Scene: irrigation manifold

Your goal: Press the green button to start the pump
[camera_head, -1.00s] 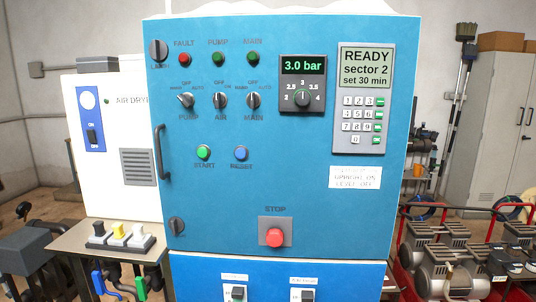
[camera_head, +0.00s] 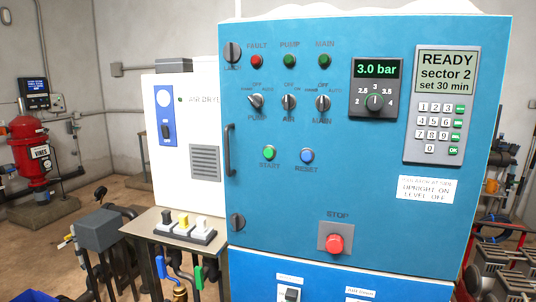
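The green START button (camera_head: 269,153) is on the blue cabinet door (camera_head: 350,190), left of the blue RESET button (camera_head: 307,156). A red STOP button (camera_head: 334,244) on a grey plate is lower on the door. The PUMP selector knob (camera_head: 256,101) sits above START, beside the AIR and MAIN knobs. The gauge display (camera_head: 375,70) reads 3.0 bar. The keypad panel screen (camera_head: 447,70) reads READY, sector 2, set 30 min. Neither of my grippers is in view.
A white air dryer box (camera_head: 190,180) stands left of the cabinet. A red filter tank (camera_head: 30,150) stands at the far left. Open floor shows at the left.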

